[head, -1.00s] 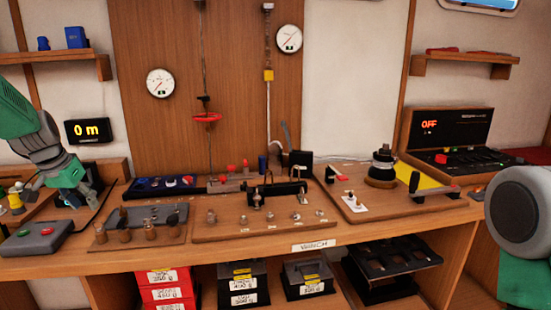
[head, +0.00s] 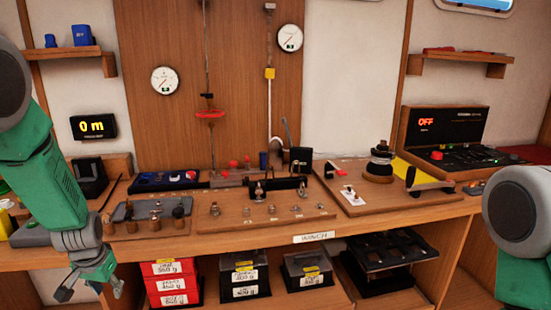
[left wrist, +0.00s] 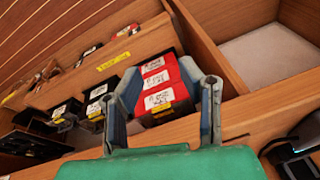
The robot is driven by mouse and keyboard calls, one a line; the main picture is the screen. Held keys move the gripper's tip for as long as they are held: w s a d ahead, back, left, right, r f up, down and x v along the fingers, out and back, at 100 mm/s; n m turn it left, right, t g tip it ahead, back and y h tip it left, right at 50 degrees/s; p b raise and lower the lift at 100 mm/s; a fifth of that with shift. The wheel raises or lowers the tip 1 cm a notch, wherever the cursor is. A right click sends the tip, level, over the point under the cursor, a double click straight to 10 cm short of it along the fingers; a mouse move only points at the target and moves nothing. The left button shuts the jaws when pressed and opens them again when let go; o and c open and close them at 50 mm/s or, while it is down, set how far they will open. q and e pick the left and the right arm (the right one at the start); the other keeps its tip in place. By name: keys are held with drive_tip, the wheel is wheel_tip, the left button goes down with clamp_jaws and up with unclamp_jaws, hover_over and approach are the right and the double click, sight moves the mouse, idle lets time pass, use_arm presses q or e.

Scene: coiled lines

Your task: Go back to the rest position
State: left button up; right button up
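My left gripper (head: 91,289) hangs in front of the bench's front edge at the left of the head view, pointing down. In the left wrist view the left gripper (left wrist: 165,85) has its two fingers spread apart with nothing held between them. The red boxes (left wrist: 158,82) show beyond and between the fingers, apart from them. My right gripper is not in view; only a rounded grey and green part of my right arm shows at the right edge of the head view.
The wooden bench (head: 370,222) carries boards with small fittings, a black spool (head: 379,165) and a control panel (head: 445,135) reading OFF. Red boxes (head: 172,283) and black boxes (head: 243,280) stand on the shelf below.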

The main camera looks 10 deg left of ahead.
use_arm(q)
drive_tip(key=s+d+f+g, duration=0.1)
drive_tip(key=s+d+f, duration=0.8)
drive_tip(key=s+f, duration=0.45)
drive_tip(key=s+d, duration=0.4)
drive_tip(key=s, duration=0.4)
drive_tip(key=s+d+m+h, duration=0.1)
drive_tip(key=s+d, duration=0.3)
drive_tip(key=s, duration=0.5)
drive_tip(key=shift+s+d+f+g, duration=0.2)
drive_tip(key=shift+d+f+g, duration=0.05)
drive_tip(key=shift+f+g, duration=0.15)
drive_tip(key=shift+d, duration=0.1)
